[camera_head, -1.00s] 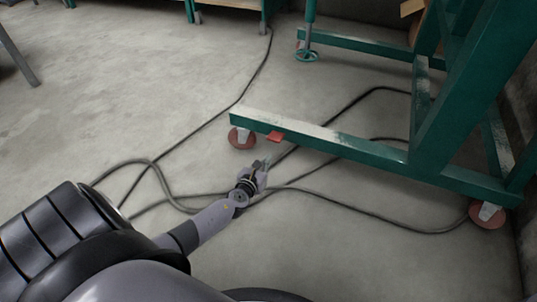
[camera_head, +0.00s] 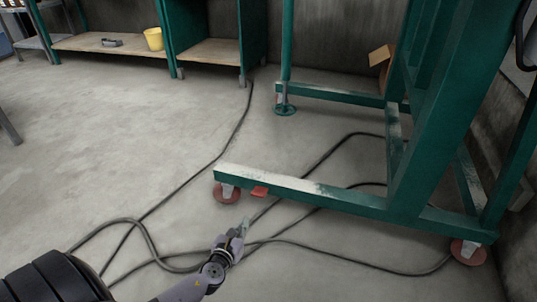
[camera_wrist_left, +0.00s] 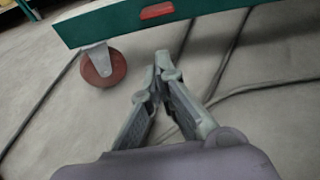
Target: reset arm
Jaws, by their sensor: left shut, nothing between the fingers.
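My left gripper (camera_head: 238,233) shows at the bottom middle of the head view, on the arm that comes in from the lower left. It is over the floor, just in front of the green frame's near beam and its caster. In the left wrist view its fingers (camera_wrist_left: 162,62) meet at the tips with nothing between them. My right gripper is in neither view.
A green wheeled frame (camera_head: 355,198) stands at the right, with red casters (camera_head: 227,193). Black cables (camera_head: 345,264) lie across the floor. Green shelves with a yellow bucket (camera_head: 153,38) stand at the back left. The left floor (camera_head: 90,140) is largely clear.

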